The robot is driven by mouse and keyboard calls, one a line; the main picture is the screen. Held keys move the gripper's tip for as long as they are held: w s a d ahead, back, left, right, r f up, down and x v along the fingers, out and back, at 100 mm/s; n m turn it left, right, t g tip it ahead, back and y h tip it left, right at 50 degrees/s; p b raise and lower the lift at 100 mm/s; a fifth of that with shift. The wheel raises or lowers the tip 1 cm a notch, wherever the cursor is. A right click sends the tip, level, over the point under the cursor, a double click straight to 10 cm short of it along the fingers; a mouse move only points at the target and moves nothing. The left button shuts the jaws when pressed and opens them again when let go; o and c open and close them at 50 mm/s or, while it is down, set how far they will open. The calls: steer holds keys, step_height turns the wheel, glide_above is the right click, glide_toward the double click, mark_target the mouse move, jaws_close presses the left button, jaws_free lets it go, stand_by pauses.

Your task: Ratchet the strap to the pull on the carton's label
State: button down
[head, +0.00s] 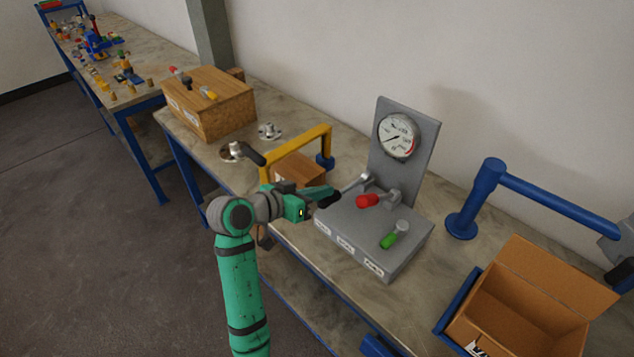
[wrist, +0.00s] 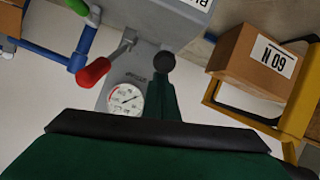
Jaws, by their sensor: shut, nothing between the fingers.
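The small brown carton (head: 303,168) stands under a yellow frame (head: 318,134). I cannot make out a strap. A grey unit (head: 340,228) has a black-gripped lever (head: 330,200), a red lever (head: 368,201), a green lever (head: 389,240) and a round gauge (head: 398,135). The gauge needle points to the lower left. My gripper (head: 318,193) is shut and empty beside the black grip (wrist: 164,62); contact cannot be told.
An open cardboard box (head: 535,305) stands at the right, below a blue tubular arm (head: 555,200). A wooden block with levers (head: 208,105) and metal flanges (head: 268,131) lie behind the carton. Another cluttered bench (head: 105,60) stands at far left. Floor at left is clear.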

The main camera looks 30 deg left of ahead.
mark_target(316, 203)
steer(key=shift+s+a+f, duration=0.1)
steer(key=shift+s+f, duration=0.15)
steer(key=shift+f, duration=0.6)
steer(key=shift+s+a+f, duration=0.1)
steer(key=shift+s+f, duration=0.15)
steer(key=shift+f, duration=0.6)
step_height(316, 203, up, 6)
steer(key=a+f, duration=0.1)
steer(key=v, duration=0.9)
steer(key=shift+s, duration=0.2)
steer(key=shift+w, duration=0.1)
